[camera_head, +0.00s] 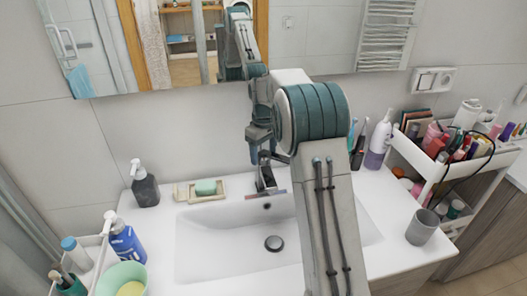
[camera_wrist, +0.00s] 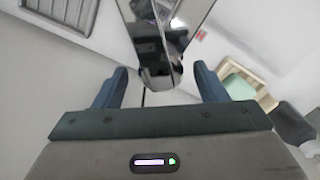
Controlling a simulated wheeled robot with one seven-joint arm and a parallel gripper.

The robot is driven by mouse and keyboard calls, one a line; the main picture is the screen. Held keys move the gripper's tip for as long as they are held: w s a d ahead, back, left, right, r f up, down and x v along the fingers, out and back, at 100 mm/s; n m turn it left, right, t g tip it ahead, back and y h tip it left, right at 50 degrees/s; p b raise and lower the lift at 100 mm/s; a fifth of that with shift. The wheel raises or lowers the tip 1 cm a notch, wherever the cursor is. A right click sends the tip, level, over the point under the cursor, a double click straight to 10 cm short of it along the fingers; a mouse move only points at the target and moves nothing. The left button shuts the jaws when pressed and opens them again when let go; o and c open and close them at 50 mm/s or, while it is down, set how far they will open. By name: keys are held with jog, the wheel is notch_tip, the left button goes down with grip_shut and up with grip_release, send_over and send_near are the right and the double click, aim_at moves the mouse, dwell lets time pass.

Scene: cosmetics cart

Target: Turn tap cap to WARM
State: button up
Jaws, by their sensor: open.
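The tap (camera_head: 266,178) stands at the back middle of the white sink, with its spout toward the basin. Its upper part is partly hidden by my gripper in the head view. In the wrist view the shiny dark metal tap (camera_wrist: 160,62) lies ahead, its rounded end between my fingers. My gripper (camera_head: 262,150) is just above the tap at its back. In the wrist view my gripper (camera_wrist: 160,88) has its two blue fingers apart, one on each side of the tap end. I cannot tell whether either finger touches it. No WARM mark is readable.
A soap dish (camera_head: 180,193) with a green soap bar (camera_head: 206,187) sits left of the tap, beside a dark pump bottle (camera_head: 145,186). Toothbrushes and a white-purple bottle (camera_head: 378,145) stand to the right. A grey cup (camera_head: 422,227) and a loaded cart (camera_head: 412,153) are further right.

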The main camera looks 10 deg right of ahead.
jog(key=shift+f, duration=0.2)
jog(key=shift+c, duration=0.4)
jog(key=c, duration=1.3)
jog(key=shift+m, duration=0.4)
jog(key=m, duration=0.3)
jog(key=shift+r+m, duration=0.1)
jog(key=shift+m, duration=2.1)
